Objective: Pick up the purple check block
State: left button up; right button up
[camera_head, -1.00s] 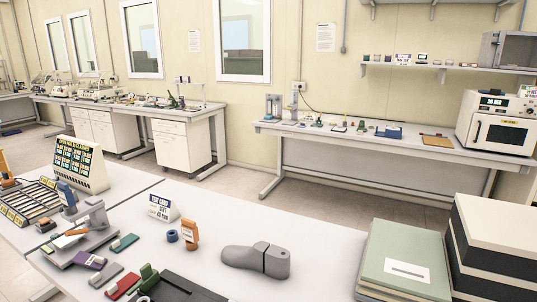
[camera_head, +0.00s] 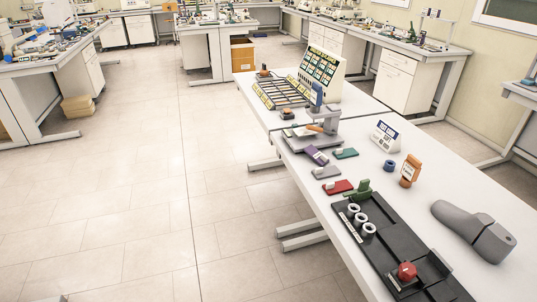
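The purple check block (camera_head: 316,155) lies on the white table, near its left edge, just in front of the grey tester stand. It has a pale patch on its end. A grey block (camera_head: 325,172), a teal-green block (camera_head: 344,153) and a red block (camera_head: 337,187) lie close around it. Neither of my grippers shows in this view.
A black fixture (camera_head: 398,240) with rings and a red knob takes up the table's near part. A grey shoe last (camera_head: 474,228), an orange device (camera_head: 410,170), a blue ring (camera_head: 389,165) and a white sign (camera_head: 386,137) stand to the right. Open floor (camera_head: 150,220) lies left.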

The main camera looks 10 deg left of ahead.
aim_at(320, 158)
jog(key=z, duration=0.3)
jog(key=j+z, duration=0.3)
jog(key=z, duration=0.15)
jog(key=i+j+z, duration=0.1)
jog(key=j+z, duration=0.2)
jog(key=z, duration=0.15)
jog(key=j+z, duration=0.4)
jog(key=k+j+z, duration=0.1)
jog(key=z, duration=0.35)
jog(key=k+j, duration=0.05)
jog(key=j, duration=0.05)
